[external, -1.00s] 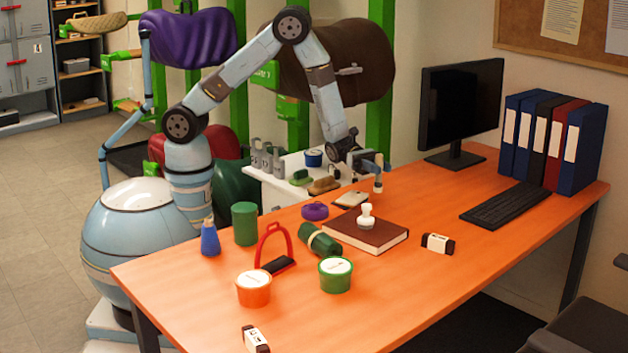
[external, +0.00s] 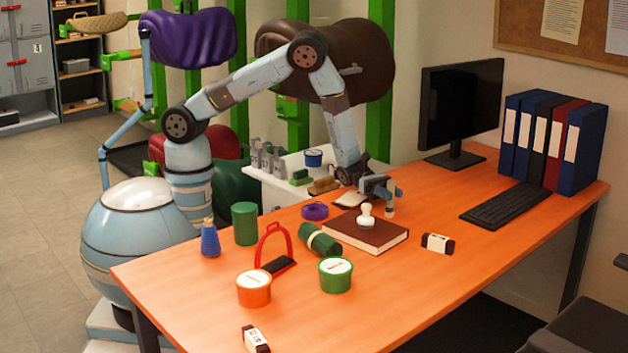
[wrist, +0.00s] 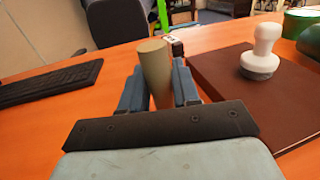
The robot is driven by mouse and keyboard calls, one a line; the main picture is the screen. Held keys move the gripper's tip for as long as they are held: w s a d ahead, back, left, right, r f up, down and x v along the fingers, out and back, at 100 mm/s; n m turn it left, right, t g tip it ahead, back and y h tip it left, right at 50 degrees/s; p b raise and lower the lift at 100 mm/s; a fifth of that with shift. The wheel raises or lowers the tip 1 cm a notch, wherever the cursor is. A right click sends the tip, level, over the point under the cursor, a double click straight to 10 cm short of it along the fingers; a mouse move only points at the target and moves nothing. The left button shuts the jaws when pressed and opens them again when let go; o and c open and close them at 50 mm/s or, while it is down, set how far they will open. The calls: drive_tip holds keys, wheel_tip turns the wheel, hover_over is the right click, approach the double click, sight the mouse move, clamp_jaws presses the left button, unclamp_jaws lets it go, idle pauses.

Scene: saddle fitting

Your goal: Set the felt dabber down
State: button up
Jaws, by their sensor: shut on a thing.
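The felt dabber (wrist: 153,72), a plain beige tapered cylinder, stands upright between the two blue fingers of my gripper (wrist: 158,80) in the wrist view. My gripper is shut on it. In the external view my gripper (external: 384,188) is low over the orange table, just behind the brown book. The lower end of the dabber (external: 389,210) shows below the fingers there. I cannot tell whether it touches the table top.
The brown book (external: 370,238) bears a white knobbed stamp-like thing (external: 367,214), close to my gripper. A keyboard (external: 508,204) and a monitor (external: 462,105) stand at right. A black-and-white block (external: 437,243) lies at front right. Bare table (external: 455,290) lies in front of it.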

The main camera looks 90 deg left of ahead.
drive_tip(key=o, duration=1)
drive_tip(key=shift+o, duration=0.2)
